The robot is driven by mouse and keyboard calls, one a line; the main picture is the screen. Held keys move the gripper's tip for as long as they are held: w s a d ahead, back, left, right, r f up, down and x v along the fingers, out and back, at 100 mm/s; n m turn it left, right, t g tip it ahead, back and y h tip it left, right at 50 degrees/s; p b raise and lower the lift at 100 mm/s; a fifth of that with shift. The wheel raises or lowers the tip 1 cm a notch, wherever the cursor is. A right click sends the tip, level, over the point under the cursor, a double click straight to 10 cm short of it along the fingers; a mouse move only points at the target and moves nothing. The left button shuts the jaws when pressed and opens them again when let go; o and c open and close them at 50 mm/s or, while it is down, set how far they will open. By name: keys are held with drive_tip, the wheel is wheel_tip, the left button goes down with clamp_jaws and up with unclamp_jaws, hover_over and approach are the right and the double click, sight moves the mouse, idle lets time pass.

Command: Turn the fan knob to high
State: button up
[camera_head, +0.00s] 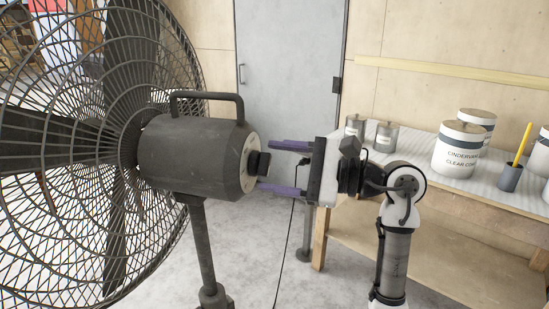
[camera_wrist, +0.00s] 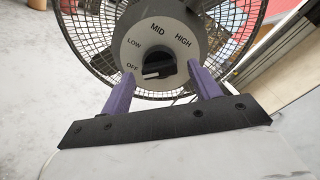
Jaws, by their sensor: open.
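The black fan knob (camera_head: 260,164) sticks out of the pale dial (camera_head: 248,160) on the back of the dark motor housing (camera_head: 192,158). In the wrist view, the knob (camera_wrist: 161,65) has a white mark pointing left, toward OFF. The dial (camera_wrist: 166,42) reads OFF, LOW, MID and HIGH clockwise from the left. My gripper (camera_head: 266,165) comes in from the right and is open. Its two purple fingers, also in the wrist view (camera_wrist: 161,73), lie on either side of the knob with gaps that look clear. Whether the fingertips overlap the knob in depth is hard to tell.
The fan's wire cage (camera_head: 70,130) fills the left, with a handle (camera_head: 207,95) above the housing and a stand (camera_head: 202,250) below. A bench (camera_head: 400,155) with paint cans (camera_head: 462,148) stands at right, behind my arm. A grey door (camera_head: 290,60) is behind.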

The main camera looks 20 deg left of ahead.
drive_tip(key=shift+a, duration=0.55)
drive_tip(key=c, duration=0.9)
